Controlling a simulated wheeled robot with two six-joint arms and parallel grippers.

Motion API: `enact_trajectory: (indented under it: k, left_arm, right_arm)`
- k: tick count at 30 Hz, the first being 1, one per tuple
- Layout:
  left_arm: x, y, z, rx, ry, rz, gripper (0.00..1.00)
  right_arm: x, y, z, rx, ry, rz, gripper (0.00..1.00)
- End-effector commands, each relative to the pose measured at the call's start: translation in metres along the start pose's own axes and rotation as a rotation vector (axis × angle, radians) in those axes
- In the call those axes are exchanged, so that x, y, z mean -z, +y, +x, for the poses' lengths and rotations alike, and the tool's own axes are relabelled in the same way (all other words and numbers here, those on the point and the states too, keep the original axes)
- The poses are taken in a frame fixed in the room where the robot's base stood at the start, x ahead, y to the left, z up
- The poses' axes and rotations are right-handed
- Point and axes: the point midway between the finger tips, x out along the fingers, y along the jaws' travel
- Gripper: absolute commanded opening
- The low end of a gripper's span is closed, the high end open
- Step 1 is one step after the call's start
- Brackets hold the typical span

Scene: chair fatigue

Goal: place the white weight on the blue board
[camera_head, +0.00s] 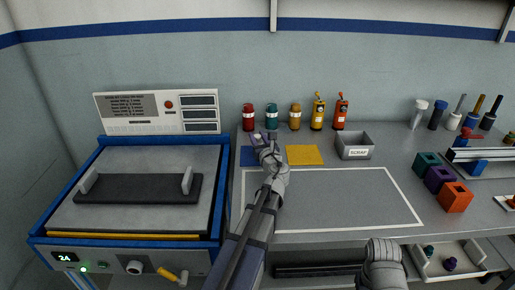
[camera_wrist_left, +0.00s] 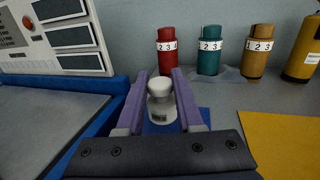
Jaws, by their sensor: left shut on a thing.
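The white weight (camera_wrist_left: 161,102) is a short pale cylinder with a rounded knob top. It stands upright between the purple fingers of my left gripper (camera_wrist_left: 158,100), which is shut on it. In the head view the left gripper (camera_head: 265,138) is at the blue board (camera_head: 248,157), and the hand mostly hides the weight. The blue board also shows in the left wrist view (camera_wrist_left: 204,116), under and around the weight. I cannot tell whether the weight touches the board.
Red (camera_head: 249,117), teal (camera_head: 272,116) and orange (camera_head: 295,117) cylinders stand behind the board. A yellow board (camera_head: 304,155) and a grey scrap bin (camera_head: 354,145) are to the right. The blue-framed machine (camera_head: 140,190) is on the left. The outlined grey mat (camera_head: 340,200) is clear.

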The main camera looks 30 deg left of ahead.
Motion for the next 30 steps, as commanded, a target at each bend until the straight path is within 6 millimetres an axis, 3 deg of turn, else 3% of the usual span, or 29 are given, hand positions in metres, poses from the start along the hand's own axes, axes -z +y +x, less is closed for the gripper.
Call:
enact_trajectory:
  k: [6,20,21,28,30]
  left_arm:
    - [0.032,0.000,0.000,0.000,0.000,0.000,0.00]
    - [0.036,0.000,0.000,0.000,0.000,0.000,0.00]
    - [0.035,0.000,0.000,0.000,0.000,0.000,0.39]
    - [0.035,0.000,0.000,0.000,0.000,0.000,0.65]
    - [0.035,0.000,0.000,0.000,0.000,0.000,0.66]
  right_arm:
    - [0.002,-0.003,0.032,0.000,0.000,0.000,0.00]
    - [0.002,-0.003,0.036,0.000,0.000,0.000,0.00]
    - [0.002,-0.003,0.035,0.000,0.000,0.000,0.00]
    - [0.002,-0.003,0.034,0.000,0.000,0.000,0.00]
    - [0.002,-0.003,0.034,0.000,0.000,0.000,0.00]
